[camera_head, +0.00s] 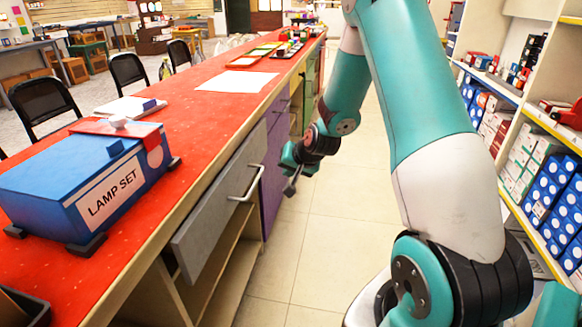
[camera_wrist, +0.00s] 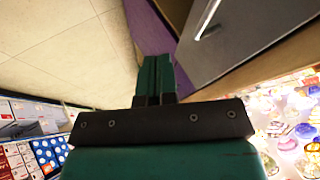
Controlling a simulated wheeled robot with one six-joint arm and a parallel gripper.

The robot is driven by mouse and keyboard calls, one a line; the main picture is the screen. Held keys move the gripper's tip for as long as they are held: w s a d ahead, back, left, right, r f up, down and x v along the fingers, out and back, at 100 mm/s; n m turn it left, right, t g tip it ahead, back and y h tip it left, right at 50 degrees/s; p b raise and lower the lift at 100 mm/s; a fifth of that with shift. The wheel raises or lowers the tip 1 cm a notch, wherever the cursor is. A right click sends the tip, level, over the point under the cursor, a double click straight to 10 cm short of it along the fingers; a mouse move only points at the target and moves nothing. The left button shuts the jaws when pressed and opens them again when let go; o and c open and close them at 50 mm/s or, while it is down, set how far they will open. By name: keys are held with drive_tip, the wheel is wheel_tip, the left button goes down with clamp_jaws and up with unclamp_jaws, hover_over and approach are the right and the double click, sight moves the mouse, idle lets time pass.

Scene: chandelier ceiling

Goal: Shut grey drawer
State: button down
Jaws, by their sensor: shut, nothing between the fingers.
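The grey drawer (camera_head: 212,210) is in the front of the long red-topped counter, with a pale bar handle (camera_head: 247,184). Its front appears to stand a little out from the counter, but the depth of the gap is hard to tell. My gripper (camera_head: 290,188) is shut and empty, in the aisle to the right of the handle and apart from it. In the wrist view the shut green fingers (camera_wrist: 155,72) point toward the purple panel. The grey drawer front (camera_wrist: 240,35) and its handle (camera_wrist: 207,18) show at the upper right there.
A purple panel (camera_head: 274,165) adjoins the grey drawer. A blue lamp set box (camera_head: 75,180) sits on the red counter top (camera_head: 190,105). Open shelving lies below the drawer. Stocked shelves (camera_head: 545,190) line the right side. The tiled floor (camera_head: 330,225) between is clear.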

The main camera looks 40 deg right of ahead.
drive_tip(key=w+a+f, duration=0.2)
drive_tip(key=w+f, duration=0.1)
drive_tip(key=w, duration=0.3)
drive_tip(key=shift+w+a, duration=0.2)
drive_tip(key=shift+a, duration=0.05)
drive_tip(key=shift+f, duration=0.1)
